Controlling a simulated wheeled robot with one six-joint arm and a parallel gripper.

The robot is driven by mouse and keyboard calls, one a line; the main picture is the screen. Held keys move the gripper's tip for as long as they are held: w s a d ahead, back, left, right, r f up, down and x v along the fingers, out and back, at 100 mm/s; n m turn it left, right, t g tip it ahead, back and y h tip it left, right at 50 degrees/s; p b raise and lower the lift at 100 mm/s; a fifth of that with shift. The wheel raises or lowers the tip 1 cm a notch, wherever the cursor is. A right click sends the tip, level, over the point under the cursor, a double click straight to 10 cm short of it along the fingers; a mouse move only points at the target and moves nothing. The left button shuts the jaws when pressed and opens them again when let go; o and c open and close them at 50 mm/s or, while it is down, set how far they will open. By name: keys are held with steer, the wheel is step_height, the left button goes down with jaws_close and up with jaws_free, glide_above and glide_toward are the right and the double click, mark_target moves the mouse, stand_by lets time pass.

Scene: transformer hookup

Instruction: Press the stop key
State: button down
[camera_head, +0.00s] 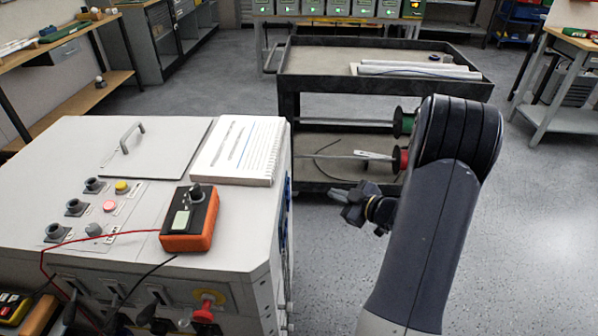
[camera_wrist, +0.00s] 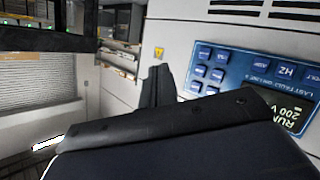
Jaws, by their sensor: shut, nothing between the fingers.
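A blue keypad panel (camera_wrist: 250,75) with dark blue keys and a lit display (camera_wrist: 290,112) sits on the pale cabinet face at the right of the wrist view, appearing turned over. A group of small keys (camera_wrist: 208,70) is at its left; their labels are too small to read, so I cannot tell which is stop. The display reads RUN and 200 V. My gripper (camera_wrist: 158,82) is shut and empty, apart from the panel, to its left in the picture. In the head view my gripper (camera_head: 352,206) is right of the cabinet's side, where only a blue edge (camera_head: 287,205) shows.
The white cabinet (camera_head: 150,150) carries an orange meter (camera_head: 190,222), a notebook (camera_head: 238,150), knobs and buttons on top. A dark cart (camera_head: 385,80) with spools stands behind my gripper. Grey floor (camera_head: 530,220) is clear at the right.

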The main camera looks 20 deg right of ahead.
steer(key=shift+w+d, duration=0.15)
stand_by(0.3)
steer(key=w+a+b, duration=0.2)
steer(key=w+a, duration=0.1)
steer(key=a, duration=0.5)
steer(key=shift+w, duration=0.2)
steer(key=shift+a, duration=0.2)
stand_by(1.8)
steer(key=shift+w+a, duration=0.15)
steer(key=shift+a, duration=0.15)
steer(key=shift+w+a, duration=0.15)
steer(key=shift+a, duration=0.2)
stand_by(0.6)
steer(key=shift+d, duration=0.15)
steer(key=shift+s+d, duration=0.3)
steer(key=shift+d, duration=0.3)
